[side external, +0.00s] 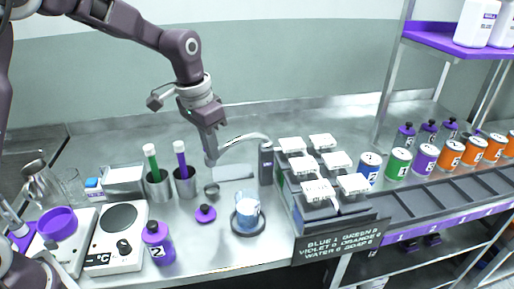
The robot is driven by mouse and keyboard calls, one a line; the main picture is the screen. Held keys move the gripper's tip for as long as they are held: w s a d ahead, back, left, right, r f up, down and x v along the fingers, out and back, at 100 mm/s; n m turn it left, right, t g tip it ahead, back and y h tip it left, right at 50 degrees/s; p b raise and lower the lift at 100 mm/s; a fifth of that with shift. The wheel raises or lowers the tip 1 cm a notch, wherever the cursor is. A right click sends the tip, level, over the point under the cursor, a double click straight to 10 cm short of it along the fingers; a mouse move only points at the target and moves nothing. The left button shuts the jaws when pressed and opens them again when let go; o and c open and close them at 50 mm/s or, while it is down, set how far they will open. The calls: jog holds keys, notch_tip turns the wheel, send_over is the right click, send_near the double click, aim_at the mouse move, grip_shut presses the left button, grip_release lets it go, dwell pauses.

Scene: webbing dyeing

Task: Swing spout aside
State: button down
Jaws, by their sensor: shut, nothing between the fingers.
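A light blue cup (247,212) stands on a dark round base below and in front of the post.
Two metal beakers (184,182) with a green and a purple tool stand left of my gripper. A rack of white-lidded containers (318,190) stands right of the post. A purple bottle (158,243) and a hot plate (117,236) are at front left. The back of the counter is clear.

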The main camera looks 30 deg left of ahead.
jog(key=shift+w+a, duration=0.1)
jog(key=shift+a, duration=0.4)
jog(key=shift+w+a, duration=0.35)
jog(key=shift+a, duration=0.3)
notch_tip(320, 180, up, 7)
jog(key=shift+s+d, duration=0.3)
jog(key=shift+d, duration=0.15)
jog(key=s+r+n+t, duration=0.1)
jog(key=s+r, duration=0.2)
jog(key=s, duration=0.5)
jog(key=s+r+n+t, duration=0.1)
jog(key=s+r, duration=0.3)
jog(key=s, duration=0.4)
jog(key=s+f+n+t, duration=0.1)
jog(key=s+f, duration=0.3)
jog(key=s, duration=0.8)
jog(key=shift+t, duration=0.4)
